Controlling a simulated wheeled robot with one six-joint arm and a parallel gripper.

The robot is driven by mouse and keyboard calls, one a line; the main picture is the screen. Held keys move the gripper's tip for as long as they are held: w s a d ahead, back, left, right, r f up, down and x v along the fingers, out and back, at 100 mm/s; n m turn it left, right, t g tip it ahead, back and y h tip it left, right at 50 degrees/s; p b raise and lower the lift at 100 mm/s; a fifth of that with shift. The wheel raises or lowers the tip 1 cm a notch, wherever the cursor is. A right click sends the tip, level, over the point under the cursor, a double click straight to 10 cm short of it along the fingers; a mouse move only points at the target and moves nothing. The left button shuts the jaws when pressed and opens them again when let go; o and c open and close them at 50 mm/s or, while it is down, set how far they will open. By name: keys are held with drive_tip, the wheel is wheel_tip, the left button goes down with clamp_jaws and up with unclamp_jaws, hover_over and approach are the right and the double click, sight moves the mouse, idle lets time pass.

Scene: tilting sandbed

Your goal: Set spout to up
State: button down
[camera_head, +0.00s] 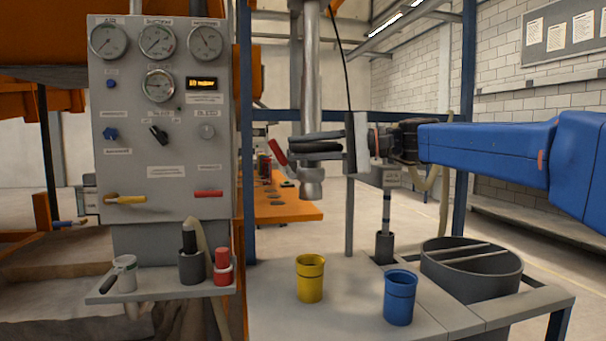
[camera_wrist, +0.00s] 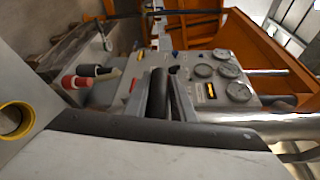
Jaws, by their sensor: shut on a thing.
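The spout (camera_head: 312,185) is the metal outlet at the lower end of an upright steel pipe (camera_head: 311,80), in the middle of the head view. It points down. A tilted red handle (camera_head: 277,152) shows just left of the pipe. My gripper (camera_head: 316,143) reaches in from the right at the height of the handle, its dark fingers crossing in front of the pipe. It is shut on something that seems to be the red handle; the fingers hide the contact. In the wrist view, my dark fingers (camera_wrist: 163,98) are close together and the pipe (camera_wrist: 265,118) runs off to the right.
A grey gauge panel (camera_head: 160,120) stands at the left, with a shelf (camera_head: 160,292) holding small vessels. A yellow cup (camera_head: 310,280) and a blue cup (camera_head: 400,298) stand on the grey table (camera_head: 270,310) below. A dark round bin (camera_head: 470,285) is at the right.

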wheel_tip(320, 180, up, 14)
drive_tip(key=shift+r, duration=0.15)
idle(0.3)
drive_tip(key=c, duration=1.6)
unclamp_jaws()
drive_tip(key=shift+c, duration=0.2)
drive_tip(key=s+d+r, duration=0.1)
drive_tip(key=d, duration=1.6)
drive_tip(key=shift+s+d+r, duration=0.15)
drive_tip(key=shift+s, duration=0.25)
